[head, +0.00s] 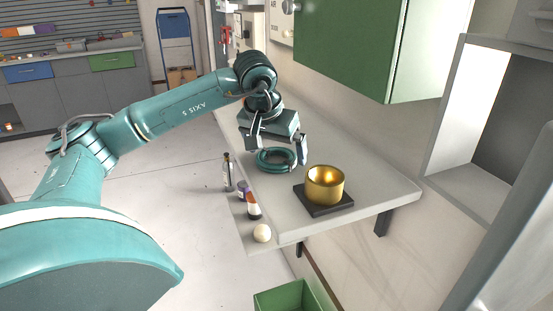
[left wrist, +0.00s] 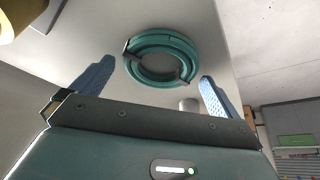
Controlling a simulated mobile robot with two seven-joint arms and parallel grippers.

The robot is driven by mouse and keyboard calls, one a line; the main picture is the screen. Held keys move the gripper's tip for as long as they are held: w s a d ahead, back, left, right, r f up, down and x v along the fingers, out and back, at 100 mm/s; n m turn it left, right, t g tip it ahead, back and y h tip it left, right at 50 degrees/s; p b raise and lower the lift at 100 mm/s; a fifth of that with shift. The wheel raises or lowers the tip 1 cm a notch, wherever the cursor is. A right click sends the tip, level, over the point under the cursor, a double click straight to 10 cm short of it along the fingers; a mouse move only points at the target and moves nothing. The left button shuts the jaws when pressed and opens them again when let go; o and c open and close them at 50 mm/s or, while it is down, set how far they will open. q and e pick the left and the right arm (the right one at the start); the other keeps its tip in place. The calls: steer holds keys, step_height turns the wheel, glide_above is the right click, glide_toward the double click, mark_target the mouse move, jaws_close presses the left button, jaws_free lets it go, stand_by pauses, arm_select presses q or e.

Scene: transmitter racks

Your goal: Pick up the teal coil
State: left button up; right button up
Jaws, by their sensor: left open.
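The teal coil (head: 276,170) is a ring of dark teal hose lying flat on the pale shelf (head: 372,184). In the left wrist view the coil (left wrist: 160,40) shows dark bands around it and lies beyond the fingertips, between their lines. My left gripper (head: 278,148) is over the coil from above, with its blue-grey fingers spread to either side. In the left wrist view the gripper (left wrist: 157,74) is open and nothing is between the pads. Whether a finger touches the coil cannot be told. My right gripper is in neither view.
A gold cup (head: 325,188) on a dark square base (head: 335,207) stands right of the coil. Along the left edge are a dark bottle (head: 227,172), a striped bottle (head: 253,207) and a cream ball (head: 262,233). A green cabinet (head: 375,45) hangs above; a green bin (head: 290,300) is below.

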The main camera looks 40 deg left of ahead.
arm_select(q)
steer(key=shift+w+f, duration=0.1)
steer(key=shift+f, duration=0.15)
steer(key=shift+c, duration=0.3)
steer(key=c, duration=1)
